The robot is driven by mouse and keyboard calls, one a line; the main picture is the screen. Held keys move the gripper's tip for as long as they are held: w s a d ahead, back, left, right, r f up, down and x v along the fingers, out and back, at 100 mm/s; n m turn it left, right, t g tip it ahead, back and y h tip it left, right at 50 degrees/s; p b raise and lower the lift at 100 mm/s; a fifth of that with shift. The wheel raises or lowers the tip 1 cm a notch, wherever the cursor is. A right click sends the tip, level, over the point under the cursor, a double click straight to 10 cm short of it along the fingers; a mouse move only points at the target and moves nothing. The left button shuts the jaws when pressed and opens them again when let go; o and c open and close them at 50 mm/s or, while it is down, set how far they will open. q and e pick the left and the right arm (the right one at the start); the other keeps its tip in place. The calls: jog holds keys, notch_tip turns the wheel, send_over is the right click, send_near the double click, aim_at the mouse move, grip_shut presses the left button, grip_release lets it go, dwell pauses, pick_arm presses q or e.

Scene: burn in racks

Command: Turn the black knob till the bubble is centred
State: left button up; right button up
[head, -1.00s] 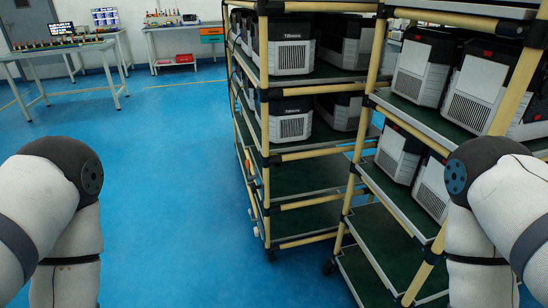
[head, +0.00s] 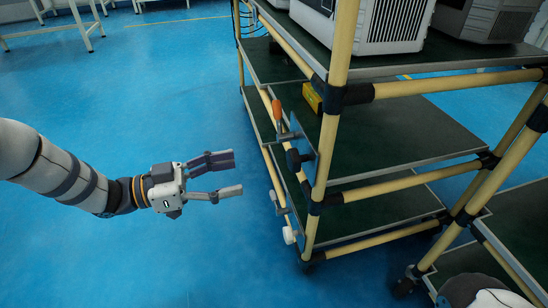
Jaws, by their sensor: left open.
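The black knob (head: 293,159) is on a small bracket at the left side of the near rack, beside its front yellow post. My left gripper (head: 236,174) is open and empty, its two fingers pointing right toward the knob. In the picture a gap of blue floor lies between the fingertips and the knob. The bubble cannot be made out. My right gripper is not in view.
The rack (head: 400,135) has yellow posts, black joints and green shelves with white-and-grey units (head: 385,25) on top. An orange handle (head: 277,110) and a white knob (head: 289,234) stick out near the black knob. A yellow box (head: 312,98) lies on a shelf.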

aim_at(289, 161)
pick_arm(q)
jog(key=shift+m+g, duration=0.3)
jog(key=x, duration=0.3)
jog(key=b+x, duration=0.1)
jog(key=x, duration=0.3)
jog(key=b+x, duration=0.1)
jog(key=x, duration=0.2)
jog(key=shift+w+d+r, duration=0.1)
jog(key=shift+d+r, duration=0.2)
jog(key=shift+d, duration=0.1)
jog(key=shift+w+d+r, duration=0.1)
jog(key=shift+w+d, duration=0.15)
jog(key=shift+d, duration=0.35)
jog(key=c, duration=1.1)
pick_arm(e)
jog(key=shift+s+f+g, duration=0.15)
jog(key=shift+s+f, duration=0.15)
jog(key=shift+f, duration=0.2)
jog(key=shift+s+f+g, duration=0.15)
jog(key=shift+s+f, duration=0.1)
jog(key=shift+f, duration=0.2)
